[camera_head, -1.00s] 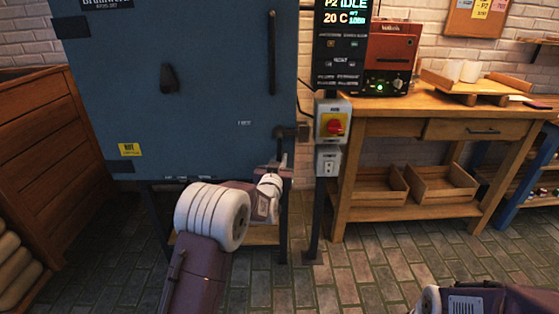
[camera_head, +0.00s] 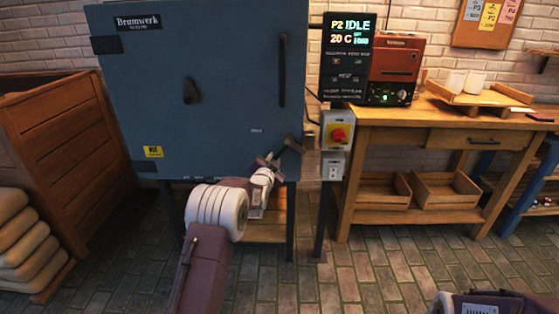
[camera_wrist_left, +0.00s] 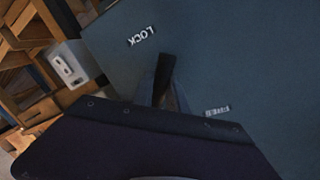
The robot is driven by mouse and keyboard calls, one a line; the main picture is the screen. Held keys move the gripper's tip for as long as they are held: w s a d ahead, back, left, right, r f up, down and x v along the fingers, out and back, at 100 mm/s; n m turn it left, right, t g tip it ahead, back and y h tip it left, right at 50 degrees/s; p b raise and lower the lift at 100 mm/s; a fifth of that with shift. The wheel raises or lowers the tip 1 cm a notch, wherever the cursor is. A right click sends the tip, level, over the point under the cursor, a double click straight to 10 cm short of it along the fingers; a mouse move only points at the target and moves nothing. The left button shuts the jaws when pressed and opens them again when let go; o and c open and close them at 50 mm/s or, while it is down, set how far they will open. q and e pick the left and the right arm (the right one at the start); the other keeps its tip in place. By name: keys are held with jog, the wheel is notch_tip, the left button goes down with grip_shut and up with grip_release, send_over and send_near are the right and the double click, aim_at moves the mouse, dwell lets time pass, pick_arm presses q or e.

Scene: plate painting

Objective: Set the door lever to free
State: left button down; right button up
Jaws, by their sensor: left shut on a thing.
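The door lever (camera_head: 293,144) is a dark handle at the lower right of the blue oven door (camera_head: 215,80). It slants down and left from its pivot, into my left gripper (camera_head: 267,163). That gripper is shut on the lever's end. In the left wrist view, the lever (camera_wrist_left: 165,82) stands out between the LOCK label (camera_wrist_left: 141,36) and the FREE label (camera_wrist_left: 217,111); my gripper's dark body hides its near end. In the head view a small label (camera_head: 257,131) is too blurred to read. My right gripper is out of view.
A switch box with a red knob (camera_head: 338,135) and an outlet box (camera_head: 333,166) sit just right of the lever. A wooden bench (camera_head: 440,125) stands further right. A wooden crate (camera_head: 70,150) and stacked sacks (camera_head: 28,240) are at left. The brick floor in front is clear.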

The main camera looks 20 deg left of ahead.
pick_arm(q)
jog(key=shift+s+a+r+m+y+p, duration=0.15)
jog(key=shift+a+r+m+p, duration=0.2)
jog(key=shift+r+m+p, duration=0.2)
jog(key=shift+s+a+r+m+y+p, duration=0.15)
jog(key=shift+a+r+m+p, duration=0.2)
jog(key=shift+r+m+p, duration=0.25)
jog(key=r+m+p, duration=0.1)
jog(key=m+p, duration=0.1)
jog(key=p, duration=0.1)
jog(key=a+r+m+g+y+p, duration=0.1)
jog(key=r+m+p, duration=0.1)
jog(key=p, duration=0.1)
jog(key=shift+s+a+r+m, duration=0.1)
jog(key=shift+a+r+m, duration=0.15)
jog(key=shift+m, duration=0.1)
jog(key=shift+r+m+y+p, duration=0.4)
jog(key=shift+m+p, duration=0.4)
jog(key=shift+p, duration=0.6)
jog(key=c, duration=1.4)
grip_release()
jog(key=shift+o, duration=0.3)
